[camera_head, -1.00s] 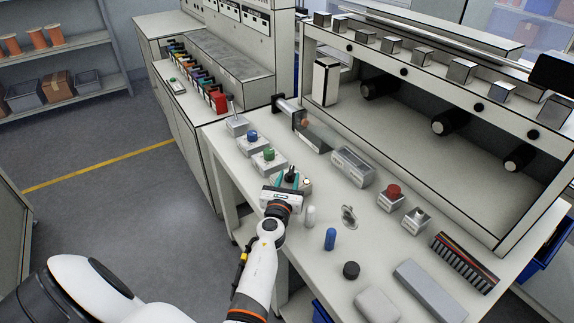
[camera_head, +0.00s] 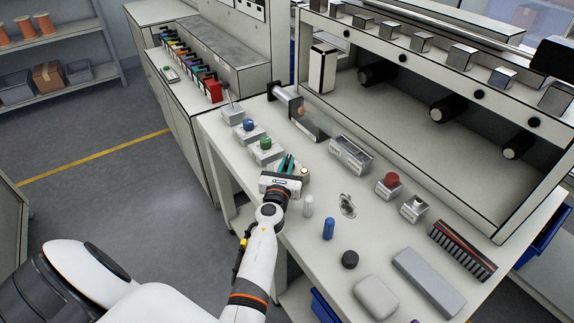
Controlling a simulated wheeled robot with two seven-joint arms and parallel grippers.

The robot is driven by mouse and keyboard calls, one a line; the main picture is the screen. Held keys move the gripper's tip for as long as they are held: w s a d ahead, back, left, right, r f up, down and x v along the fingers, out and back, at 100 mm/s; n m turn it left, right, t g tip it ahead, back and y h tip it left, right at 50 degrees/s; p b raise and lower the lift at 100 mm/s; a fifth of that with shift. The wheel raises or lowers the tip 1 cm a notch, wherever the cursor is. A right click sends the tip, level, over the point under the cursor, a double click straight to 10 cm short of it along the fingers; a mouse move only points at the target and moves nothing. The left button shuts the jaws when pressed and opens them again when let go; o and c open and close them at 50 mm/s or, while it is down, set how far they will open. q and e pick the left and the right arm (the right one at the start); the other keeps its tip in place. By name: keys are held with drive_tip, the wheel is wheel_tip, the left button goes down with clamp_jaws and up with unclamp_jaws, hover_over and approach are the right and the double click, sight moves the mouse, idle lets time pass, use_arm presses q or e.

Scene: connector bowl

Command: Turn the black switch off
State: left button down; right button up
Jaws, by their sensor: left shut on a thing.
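My left arm reaches in from the bottom, and its gripper (camera_head: 287,165) is over the near-left part of the workbench. Its teal fingers are shut on the black switch, whose small box (camera_head: 303,178) shows just right of the fingers. The black knob is mostly hidden between the fingers and behind the gripper body, so its turned position cannot be told. A small round pale part shows on the box. My right gripper is not in view.
Boxes with a green button (camera_head: 266,144), a blue button (camera_head: 248,126) and a lever (camera_head: 232,112) stand behind-left of the gripper. A white cylinder (camera_head: 308,206), blue cylinder (camera_head: 328,229) and metal key-like piece (camera_head: 347,205) stand close on the right. A red button (camera_head: 391,181) is farther right.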

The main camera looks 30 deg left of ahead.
use_arm(q)
drive_tip(key=shift+h, duration=0.3)
drive_tip(key=shift+s+a+m+t+h, duration=0.15)
drive_tip(key=shift+m+t+h, duration=0.1)
drive_tip(key=shift+m+h, duration=0.35)
drive_tip(key=shift+w+a+m+t+h, duration=0.1)
drive_tip(key=shift+m+t+h, duration=0.15)
drive_tip(key=shift+m+h, duration=0.3)
drive_tip(key=h, duration=0.1)
drive_tip(key=m+h+b, duration=0.1)
drive_tip(key=h, duration=0.1)
drive_tip(key=shift+a+f+m, duration=0.15)
drive_tip(key=shift+f+m, duration=0.05)
drive_tip(key=shift+m, duration=0.05)
drive_tip(key=m+h+b, duration=0.2)
drive_tip(key=h+b, duration=0.1)
drive_tip(key=m+h+b, duration=0.2)
drive_tip(key=h+b, duration=0.1)
drive_tip(key=shift+a+f+b, duration=0.15)
drive_tip(key=shift+a+b, duration=0.05)
drive_tip(key=shift+b, duration=0.15)
drive_tip(key=shift+m+g+h+b, duration=0.3)
drive_tip(key=shift+m+h+b, duration=0.1)
drive_tip(key=shift+h+b, duration=0.2)
drive_tip(key=shift+r+h+b, duration=0.25)
drive_tip(key=shift+r+b, duration=0.05)
drive_tip(key=c, duration=1.4)
unclamp_jaws()
drive_tip(key=shift+c, duration=0.2)
